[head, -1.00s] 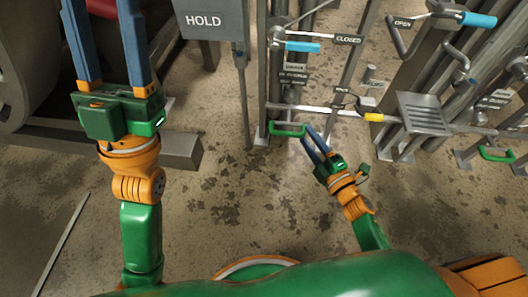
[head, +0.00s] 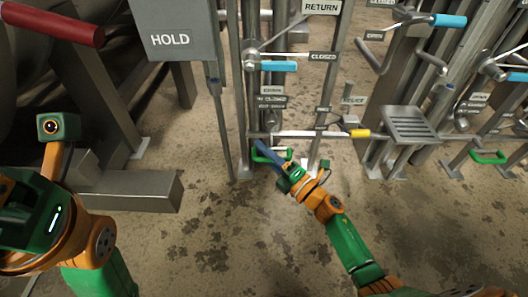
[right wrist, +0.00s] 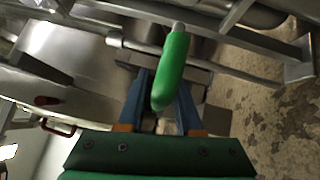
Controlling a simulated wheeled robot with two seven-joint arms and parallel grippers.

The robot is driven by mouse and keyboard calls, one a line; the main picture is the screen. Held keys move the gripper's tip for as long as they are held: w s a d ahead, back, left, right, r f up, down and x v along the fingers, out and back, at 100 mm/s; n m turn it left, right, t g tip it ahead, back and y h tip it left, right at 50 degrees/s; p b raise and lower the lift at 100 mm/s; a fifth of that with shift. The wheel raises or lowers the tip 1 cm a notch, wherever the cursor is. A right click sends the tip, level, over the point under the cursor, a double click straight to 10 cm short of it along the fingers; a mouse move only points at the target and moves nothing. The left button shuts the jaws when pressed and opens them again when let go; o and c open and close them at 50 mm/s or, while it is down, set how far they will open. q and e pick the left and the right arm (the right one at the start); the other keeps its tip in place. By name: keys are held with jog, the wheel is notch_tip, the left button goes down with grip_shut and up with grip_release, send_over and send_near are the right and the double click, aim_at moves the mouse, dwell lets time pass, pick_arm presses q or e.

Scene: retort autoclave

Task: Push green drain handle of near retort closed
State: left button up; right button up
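The green drain handle (head: 272,154) sits low on the pipe stand below the CLOSED label, in the head view. In the right wrist view the green handle (right wrist: 173,70) shows large, its rounded end between my fingers in the picture. My right gripper (head: 262,150) is at this handle, its blue fingers overlapping it in the head view. In the right wrist view my right gripper (right wrist: 164,88) has its two fingers apart, so it is open; contact with the handle cannot be told. My left gripper (head: 30,215) shows only its body at the left edge; its fingers are out of view.
Another green handle (head: 488,157) is on the stand at the right. A yellow-tipped lever (head: 358,133) and a blue-tipped lever (head: 278,66) are above the drain handle. A grey HOLD box (head: 172,35) stands left on a post. A metal step (head: 408,122) is right. Floor in front is clear.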

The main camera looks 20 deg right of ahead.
jog(key=c, duration=0.3)
grip_shut()
jog(key=shift+w+r, duration=0.1)
dwell(0.8)
